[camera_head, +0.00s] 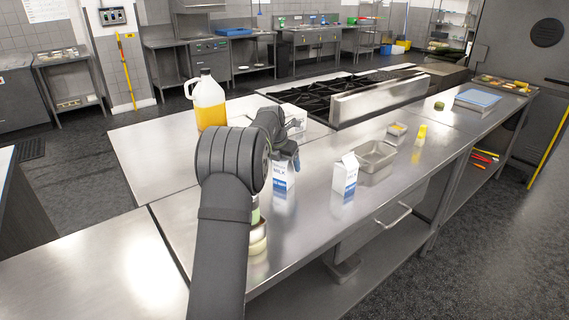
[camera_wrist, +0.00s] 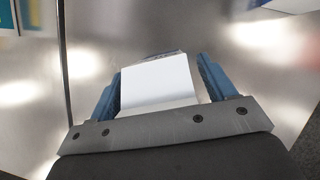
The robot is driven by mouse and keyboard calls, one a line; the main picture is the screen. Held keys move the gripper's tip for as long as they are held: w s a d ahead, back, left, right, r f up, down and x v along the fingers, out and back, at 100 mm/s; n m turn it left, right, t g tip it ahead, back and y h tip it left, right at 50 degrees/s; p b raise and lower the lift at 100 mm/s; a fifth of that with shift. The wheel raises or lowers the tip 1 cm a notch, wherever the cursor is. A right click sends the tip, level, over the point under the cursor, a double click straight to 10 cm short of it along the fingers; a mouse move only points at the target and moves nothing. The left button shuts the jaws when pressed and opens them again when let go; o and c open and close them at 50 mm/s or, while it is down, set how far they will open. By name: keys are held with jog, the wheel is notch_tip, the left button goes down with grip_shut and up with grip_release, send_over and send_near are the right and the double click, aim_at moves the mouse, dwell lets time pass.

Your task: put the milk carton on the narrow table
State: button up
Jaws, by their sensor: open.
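One milk carton (camera_head: 280,181), white with blue "MILK" lettering, stands on the steel counter in the head view, partly hidden by my arm. My gripper (camera_head: 287,154) is directly above it, pointing down. In the wrist view, a white carton top (camera_wrist: 158,82) lies between the two blue fingers of my gripper (camera_wrist: 160,72), which are open; I cannot tell whether they touch it. A second, similar milk carton (camera_head: 346,174) stands upright to the right. I cannot tell which surface is the narrow table.
A steel tray (camera_head: 376,156), a yellow bottle (camera_head: 421,136) and a small container (camera_head: 397,129) stand to the right. A jug of orange liquid (camera_head: 208,103) stands behind left. Round tins (camera_head: 258,238) sit beside my arm. The left steel surface (camera_head: 100,260) is clear.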

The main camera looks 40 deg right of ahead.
jog(key=v, duration=1.2)
jog(key=shift+s, duration=0.1)
jog(key=x, duration=1.2)
jog(key=shift+d+r, duration=0.1)
jog(key=shift+r, duration=1.7)
